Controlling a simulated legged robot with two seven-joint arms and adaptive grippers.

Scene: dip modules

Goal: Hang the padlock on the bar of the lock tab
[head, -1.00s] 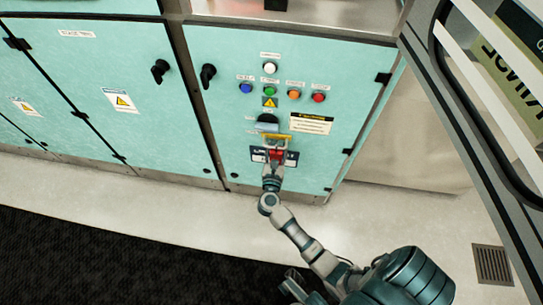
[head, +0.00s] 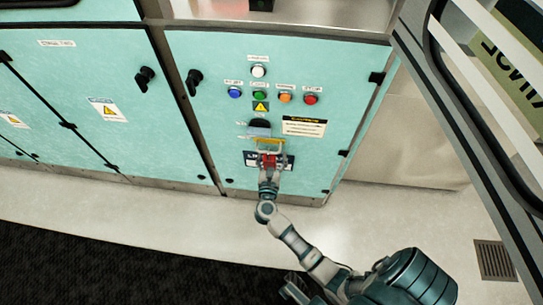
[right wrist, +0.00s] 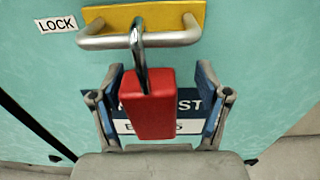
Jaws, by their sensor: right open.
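The padlock (right wrist: 150,103) has a red body and a silver shackle; in the right wrist view the shackle loops around the silver bar (right wrist: 100,42) of the yellow lock tab (right wrist: 150,16). The padlock hangs below the bar, slightly tilted. My right gripper (right wrist: 160,98) is open, its two blue-padded fingers on either side of the red body, with a gap visible at each side. In the head view the right gripper (head: 269,168) is at the cabinet front, with the red padlock (head: 268,160) small and partly hidden under the yellow tab (head: 268,142). My left gripper is not in view.
The teal cabinet door (head: 220,130) carries coloured push buttons, a caution label (head: 303,126) and black handles. A blue and white sign (right wrist: 178,105) is behind the padlock. A dark-framed panel (head: 470,110) stands at the right. The floor before the cabinet is clear.

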